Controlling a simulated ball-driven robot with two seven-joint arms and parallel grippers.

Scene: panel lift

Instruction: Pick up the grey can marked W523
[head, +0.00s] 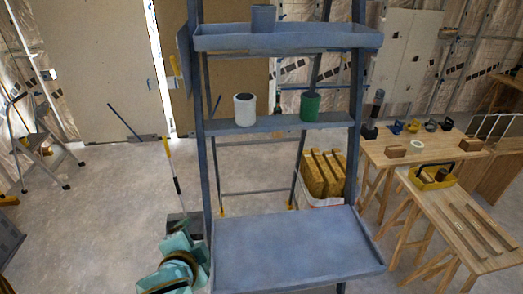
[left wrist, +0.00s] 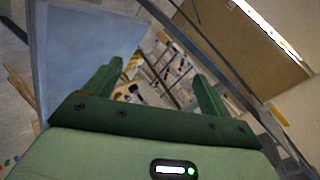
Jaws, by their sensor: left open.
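A white can (head: 244,110) with a dark top and a green can (head: 310,107) stand on the middle shelf. No marking is legible on any can. My left arm is low at the left of the rack in the head view, well below the cans. In the left wrist view my left gripper (left wrist: 155,88) is open, with nothing between its green fingers. My right gripper is not in view.
The lower shelf is bare. A wooden table (head: 400,148) with small tools and a bench (head: 440,225) with a yellow toolbox (head: 433,177) stand at the right. A stepladder (head: 42,145) stands at the left. A box of wooden pieces (head: 322,175) sits behind the rack.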

